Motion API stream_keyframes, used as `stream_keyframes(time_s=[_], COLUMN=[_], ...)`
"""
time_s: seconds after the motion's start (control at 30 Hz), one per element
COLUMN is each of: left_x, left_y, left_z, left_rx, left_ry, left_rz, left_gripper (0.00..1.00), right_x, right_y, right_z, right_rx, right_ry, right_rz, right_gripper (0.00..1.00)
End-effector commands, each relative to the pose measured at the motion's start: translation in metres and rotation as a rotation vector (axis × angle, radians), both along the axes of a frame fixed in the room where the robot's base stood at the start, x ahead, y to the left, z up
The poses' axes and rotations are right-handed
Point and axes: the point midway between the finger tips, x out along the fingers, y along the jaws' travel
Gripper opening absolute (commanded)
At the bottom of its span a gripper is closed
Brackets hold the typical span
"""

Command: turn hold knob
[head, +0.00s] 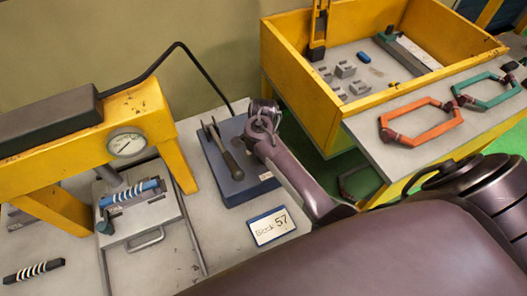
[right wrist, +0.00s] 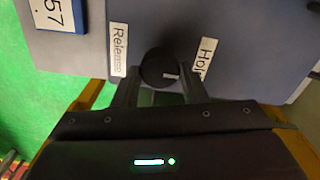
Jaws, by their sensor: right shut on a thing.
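The blue block (head: 212,180) stands on the grey table, with a lever (head: 226,152) on its top. In the right wrist view its blue face (right wrist: 245,40) fills the upper part. The round black hold knob (right wrist: 158,66) sits on that face between a "Release" label (right wrist: 118,48) and a "Hold" label (right wrist: 204,58). A white mark on the knob's lower right lies towards the Hold side. My right gripper (right wrist: 161,76) is shut on the knob, one finger on each side. In the head view my right arm reaches the block, and the knob and fingertips are hidden. My left gripper is not in view.
A small "57" sign (head: 270,226) lies in front of the block. A yellow press (head: 142,105) with a gauge stands to the left.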

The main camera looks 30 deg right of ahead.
Motion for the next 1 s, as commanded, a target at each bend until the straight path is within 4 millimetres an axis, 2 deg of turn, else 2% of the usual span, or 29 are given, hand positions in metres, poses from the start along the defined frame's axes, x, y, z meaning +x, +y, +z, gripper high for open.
stream_keyframes(time_s=[0.17,0.2,0.37,0.7,0.87,1.0], left_x=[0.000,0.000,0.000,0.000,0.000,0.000], left_y=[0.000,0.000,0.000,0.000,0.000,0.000], left_z=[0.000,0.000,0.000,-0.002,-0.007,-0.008], left_rx=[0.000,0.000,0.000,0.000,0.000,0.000], left_ry=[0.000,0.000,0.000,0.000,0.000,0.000], left_rz=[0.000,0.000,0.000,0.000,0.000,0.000], left_gripper=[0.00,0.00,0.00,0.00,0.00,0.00], right_x=[0.002,0.002,0.001,0.001,0.001,0.001], right_y=[-0.001,-0.001,-0.001,-0.001,-0.002,-0.001], right_z=[0.002,0.002,0.002,0.005,0.028,0.053], right_rx=[-0.001,-0.001,0.000,-0.001,-0.004,-0.004], right_ry=[-0.007,-0.007,-0.004,-0.003,-0.006,-0.006], right_rz=[-0.004,-0.004,-0.003,-0.001,0.000,0.000], right_gripper=[0.16,0.41,0.60,0.60,0.60,0.60])
